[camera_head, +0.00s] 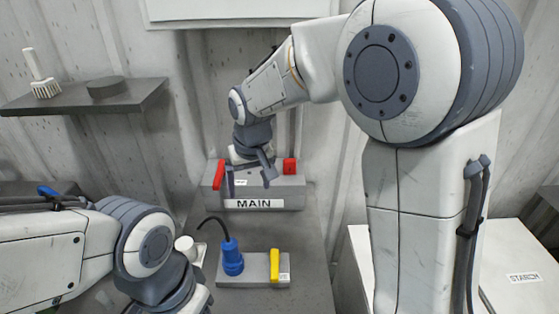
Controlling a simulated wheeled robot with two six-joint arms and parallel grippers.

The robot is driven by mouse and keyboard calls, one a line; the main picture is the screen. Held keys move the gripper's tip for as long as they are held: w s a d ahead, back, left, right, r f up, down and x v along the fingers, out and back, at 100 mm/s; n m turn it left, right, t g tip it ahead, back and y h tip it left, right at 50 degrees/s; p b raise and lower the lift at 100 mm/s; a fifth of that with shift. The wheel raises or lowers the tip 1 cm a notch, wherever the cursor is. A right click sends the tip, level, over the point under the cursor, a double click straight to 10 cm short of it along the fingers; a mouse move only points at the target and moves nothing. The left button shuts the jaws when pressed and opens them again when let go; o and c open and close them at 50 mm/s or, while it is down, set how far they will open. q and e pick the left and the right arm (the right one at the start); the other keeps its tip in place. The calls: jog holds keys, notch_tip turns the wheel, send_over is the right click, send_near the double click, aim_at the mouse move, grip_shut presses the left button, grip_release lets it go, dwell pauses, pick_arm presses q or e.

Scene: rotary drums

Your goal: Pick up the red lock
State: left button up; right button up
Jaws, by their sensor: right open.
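A red handle (215,191) is at the left end of the same box. My left arm comes in at the lower left, and its gripper is out of frame.
Below the MAIN box, a lower grey box (256,272) carries a blue plug (232,257) with a black cable and a yellow handle (274,265). A white box marked STARCH (520,255) stands right.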

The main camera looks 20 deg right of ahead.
jog(key=w+d+m, duration=0.2)
jog(key=w+d, duration=0.3)
jog(key=w, duration=0.2)
jog(key=m+t+h, duration=0.1)
jog(key=m+h, duration=0.1)
send_near(290, 161)
jog(key=s+f, duration=0.1)
jog(key=x, duration=0.1)
jog(key=p+x, duration=0.1)
jog(key=x, duration=0.2)
jog(key=shift+w+d+f+p, duration=0.15)
jog(key=shift+w+d+p, duration=0.2)
jog(key=shift+d, duration=0.1)
jog(key=shift+w+f, duration=0.15)
jog(key=shift+f, duration=0.2)
jog(key=shift+w+f+p, duration=0.2)
jog(key=shift+f+p, duration=0.3)
jog(key=p+x, duration=0.2)
jog(key=x, duration=0.1)
jog(key=shift+w+a+f, duration=0.1)
jog(key=shift+w+a, duration=0.15)
jog(key=shift+w, duration=0.05)
jog(key=shift+w+f+t, duration=0.2)
jog(key=shift+f+t, duration=0.1)
jog(key=shift+f, duration=0.2)
grip_shut()
